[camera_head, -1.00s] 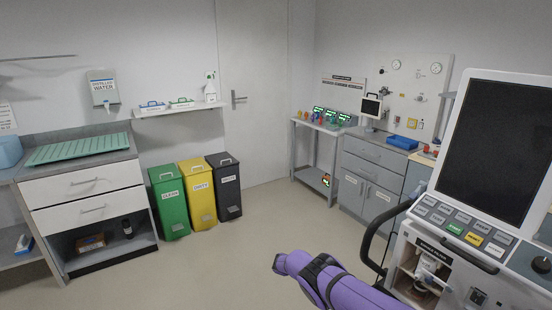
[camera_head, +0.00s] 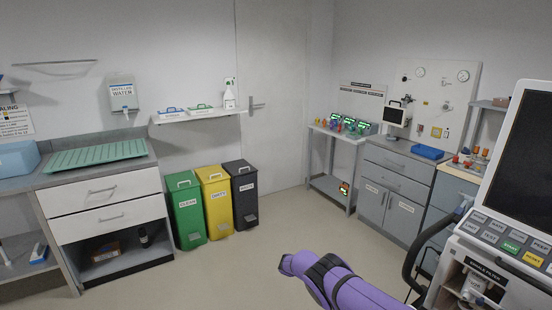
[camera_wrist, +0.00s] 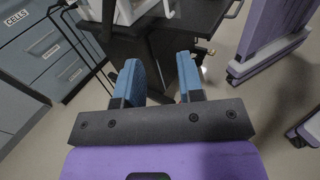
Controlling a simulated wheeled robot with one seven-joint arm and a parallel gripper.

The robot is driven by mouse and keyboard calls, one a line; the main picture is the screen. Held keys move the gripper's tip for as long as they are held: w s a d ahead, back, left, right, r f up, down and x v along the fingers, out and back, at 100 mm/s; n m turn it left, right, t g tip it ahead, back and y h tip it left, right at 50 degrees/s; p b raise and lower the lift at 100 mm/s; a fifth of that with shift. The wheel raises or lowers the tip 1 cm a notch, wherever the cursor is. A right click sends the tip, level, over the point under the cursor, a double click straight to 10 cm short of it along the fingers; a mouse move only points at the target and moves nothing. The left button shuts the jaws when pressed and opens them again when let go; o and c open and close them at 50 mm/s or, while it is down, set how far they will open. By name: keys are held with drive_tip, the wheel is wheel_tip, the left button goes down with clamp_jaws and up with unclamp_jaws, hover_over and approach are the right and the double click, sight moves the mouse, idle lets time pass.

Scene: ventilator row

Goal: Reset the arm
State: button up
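My purple arm (camera_head: 345,287) shows at the bottom of the head view, right of the middle, in front of the ventilator. In the wrist view my gripper (camera_wrist: 160,80) has its two blue fingers apart with nothing held between them. The gripper's fingers are not visible in the head view. Beyond the fingers in the wrist view is a dark cart-like base (camera_wrist: 200,20), with floor around it.
A ventilator (camera_head: 500,225) with a large dark screen stands close at the right. Green (camera_head: 187,212), yellow (camera_head: 217,205) and black bins (camera_head: 243,190) stand by the back wall. A drawer counter (camera_head: 110,195) is at the left. The middle floor (camera_head: 220,270) is clear.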

drive_tip(key=w+d+r+m+y, duration=0.1)
drive_tip(key=w+r+y, duration=0.15)
drive_tip(key=r, duration=0.45)
drive_tip(key=w+d+r+m+y, duration=0.1)
drive_tip(key=w+r, duration=0.2)
drive_tip(key=r, duration=0.4)
drive_tip(key=s+d+r+m+t+y, duration=0.1)
drive_tip(key=s+d+r+m+y, duration=0.15)
drive_tip(key=r, duration=0.95)
drive_tip(key=s+d+r+m+t+y, duration=0.1)
drive_tip(key=d+r+y, duration=0.2)
drive_tip(key=r, duration=1)
drive_tip(key=s+d+r+m+t+y, duration=0.2)
drive_tip(key=s+r+t+y, duration=0.1)
drive_tip(key=s+r, duration=0.85)
drive_tip(key=s+d+r+m+t+y, duration=0.1)
drive_tip(key=s+r+m+t+y, duration=0.15)
drive_tip(key=s+r, duration=0.9)
drive_tip(key=s+f+m+t, duration=0.1)
drive_tip(key=s+t, duration=0.1)
drive_tip(key=s, duration=0.9)
drive_tip(key=s+a+f+m+t+y, duration=0.1)
drive_tip(key=s+t, duration=0.2)
drive_tip(key=s, duration=0.8)
drive_tip(key=shift+s+a+m+t, duration=0.15)
drive_tip(key=shift+s+m+t, duration=0.15)
drive_tip(key=shift+s+t, duration=0.05)
drive_tip(key=shift+f, duration=0.1)
